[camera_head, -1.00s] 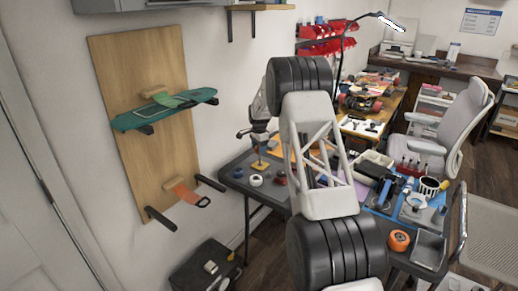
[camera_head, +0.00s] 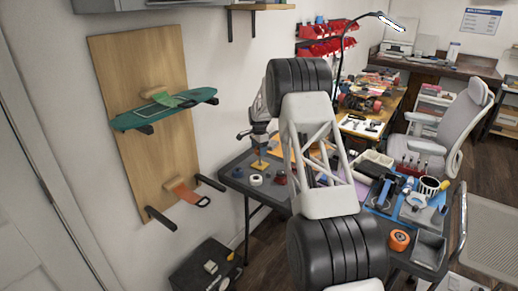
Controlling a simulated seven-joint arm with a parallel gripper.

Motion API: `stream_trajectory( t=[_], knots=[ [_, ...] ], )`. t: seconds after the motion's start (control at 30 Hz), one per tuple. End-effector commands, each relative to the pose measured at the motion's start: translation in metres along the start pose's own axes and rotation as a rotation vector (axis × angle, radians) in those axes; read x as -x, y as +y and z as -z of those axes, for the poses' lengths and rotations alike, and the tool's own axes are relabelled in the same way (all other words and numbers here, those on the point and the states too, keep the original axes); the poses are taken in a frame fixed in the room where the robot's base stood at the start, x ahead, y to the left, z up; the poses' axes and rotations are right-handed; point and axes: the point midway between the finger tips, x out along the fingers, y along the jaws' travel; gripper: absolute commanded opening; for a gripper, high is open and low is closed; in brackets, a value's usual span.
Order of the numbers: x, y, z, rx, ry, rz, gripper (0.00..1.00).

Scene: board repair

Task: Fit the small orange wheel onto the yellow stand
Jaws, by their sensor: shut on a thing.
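The yellow stand (camera_head: 260,166) is a small flat yellow piece near the far left edge of the dark table. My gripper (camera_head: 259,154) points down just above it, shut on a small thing. That thing looks orange-brown and fits the small orange wheel, but it is too small and too covered by the fingers to make out clearly. I cannot tell whether it touches the stand. Another orange wheel or roll (camera_head: 399,240) lies at the near right of the table, apart from my gripper.
My arm hides the table's middle. A blue tray (camera_head: 380,206) and a grey bin (camera_head: 429,250) crowd the right side. A wall stands behind.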

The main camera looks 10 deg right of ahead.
Motion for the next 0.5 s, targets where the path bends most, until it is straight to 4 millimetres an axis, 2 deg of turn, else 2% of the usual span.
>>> stream_trajectory(
  t=[0.5],
  knots=[
    [-0.036, 0.000, 0.000, 0.000, 0.000, 0.000, 0.35]
  ],
)
